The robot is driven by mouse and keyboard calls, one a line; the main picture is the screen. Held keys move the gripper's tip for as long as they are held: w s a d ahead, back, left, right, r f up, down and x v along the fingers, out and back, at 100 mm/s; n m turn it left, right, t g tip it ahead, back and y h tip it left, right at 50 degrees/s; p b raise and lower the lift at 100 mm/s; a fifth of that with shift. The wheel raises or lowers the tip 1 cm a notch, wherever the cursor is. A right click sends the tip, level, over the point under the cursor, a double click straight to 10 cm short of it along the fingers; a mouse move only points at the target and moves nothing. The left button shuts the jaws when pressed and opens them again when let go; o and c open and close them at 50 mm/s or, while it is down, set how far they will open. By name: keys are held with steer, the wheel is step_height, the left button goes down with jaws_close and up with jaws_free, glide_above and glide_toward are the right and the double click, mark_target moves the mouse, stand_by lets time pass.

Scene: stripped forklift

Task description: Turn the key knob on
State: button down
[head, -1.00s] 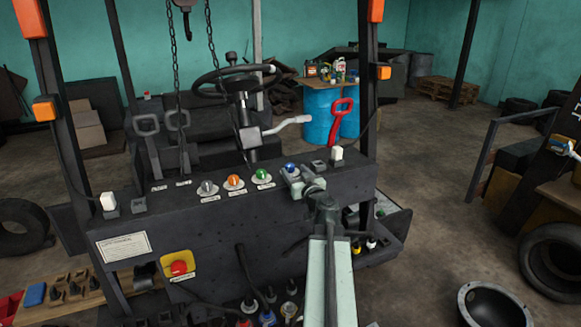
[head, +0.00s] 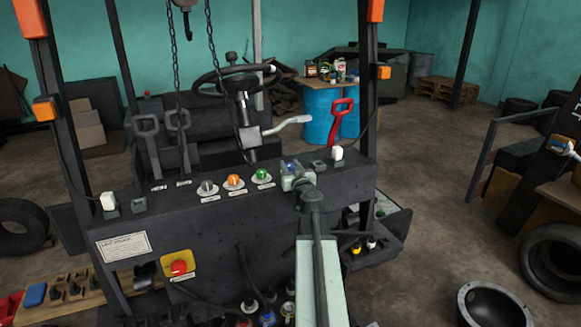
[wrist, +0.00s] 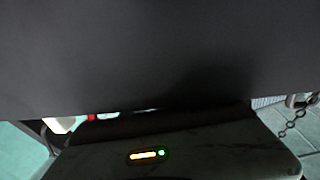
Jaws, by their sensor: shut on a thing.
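Several round knobs sit in a row on top of the dark panel (head: 220,225): a grey one (head: 208,188), an orange one (head: 234,181), a green one (head: 262,175) and a blue one (head: 289,165). The labels are too small to read, so I cannot tell by name which is the key knob. My gripper (head: 291,170) is at the blue knob, shut on it, and its jaws hide most of it. The knob's turn angle cannot be made out. In the wrist view a dark surface fills most of the picture, and neither knob nor fingertips show clearly.
A white-topped switch (head: 337,153) stands just right of my gripper. A red lever (head: 342,115) and a steering wheel (head: 236,82) rise behind the panel. A red button on a yellow plate (head: 179,267) is on the panel's lower front.

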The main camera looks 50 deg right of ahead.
steer(key=shift+m+g+h, duration=0.7)
steer(key=shift+m+h, duration=0.1)
steer(key=shift+h, duration=0.2)
steer(key=c, duration=1)
jaws_free()
steer(key=shift+o, duration=0.2)
